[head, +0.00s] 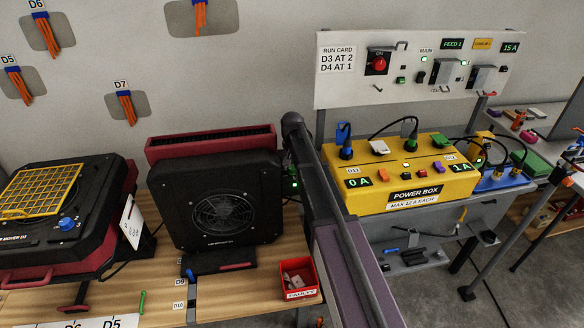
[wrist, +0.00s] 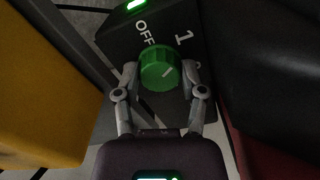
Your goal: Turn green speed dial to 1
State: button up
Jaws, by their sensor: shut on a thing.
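The green speed dial (wrist: 158,68) shows in the wrist view on a dark panel (wrist: 150,105) with the labels OFF and 1. A further mark to the right is partly hidden by a finger. A short pale line on the dial slants toward the upper right; I cannot tell exactly which label it meets. My gripper (wrist: 160,72) has one finger on each side of the dial and is shut on it. In the head view the dial and my fingertips cannot be made out, as my arm covers that area beside the black fan unit (head: 170,215).
A lit green indicator (wrist: 136,4) sits above OFF. A yellow surface (wrist: 45,110) is close on the left and a dark body (wrist: 270,60) close on the right. In the head view the yellow power box (head: 350,200) and a red bin (head: 311,272) flank my arm.

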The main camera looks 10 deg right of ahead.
aim_at(293, 168)
jog(key=shift+m, duration=0.3)
jog(key=o, duration=1.1)
jog(key=shift+o, duration=0.2)
jog(key=shift+n, duration=0.4)
jog(key=n, duration=0.5)
jog(key=shift+n, duration=0.3)
jog(key=n, duration=0.5)
jog(key=shift+n, duration=0.3)
notch_tip(293, 168, up, 14)
jog(key=p, duration=1.4)
jog(key=s+f+m+b, duration=0.3)
jog(key=s, duration=1.1)
jog(key=s+f+m+b, duration=0.4)
jog(key=s, duration=1.1)
jog(key=shift+s+f+m+b, duration=0.25)
jog(key=shift+f+m+b, duration=0.05)
